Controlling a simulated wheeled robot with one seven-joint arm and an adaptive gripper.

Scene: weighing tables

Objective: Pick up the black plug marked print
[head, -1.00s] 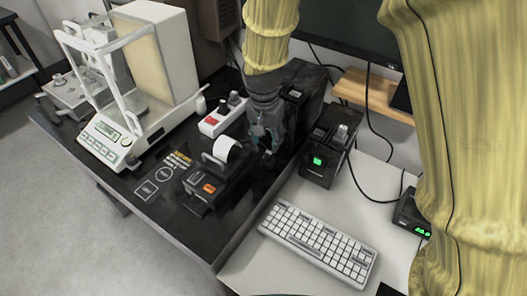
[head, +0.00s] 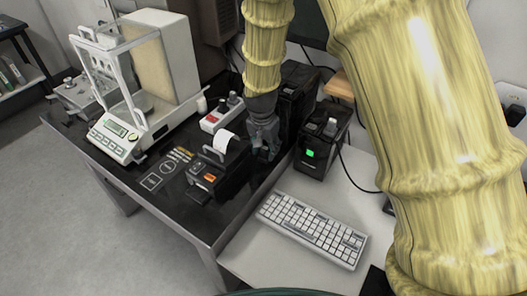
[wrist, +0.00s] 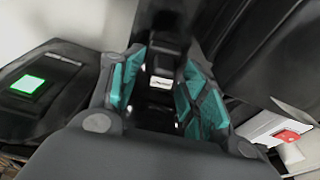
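A black plug-like piece with a small white label (wrist: 160,83) stands between my fingers in the wrist view; the print on the label is too small to read. My gripper (wrist: 160,95) has teal pads on both sides of it, spread apart, and I see no clear grip on it. In the head view my gripper (head: 266,150) points down at the back of the black table, just right of the printer with the paper roll. The piece between my fingers is hidden there by the gripper.
A white power strip with a red switch (head: 212,120) and dark plugs lies left of my gripper. The printer (head: 212,178) stands in front. A black box with a green light (head: 318,150) is to the right, a keyboard (head: 312,228) in front of it, a balance (head: 120,135) far left.

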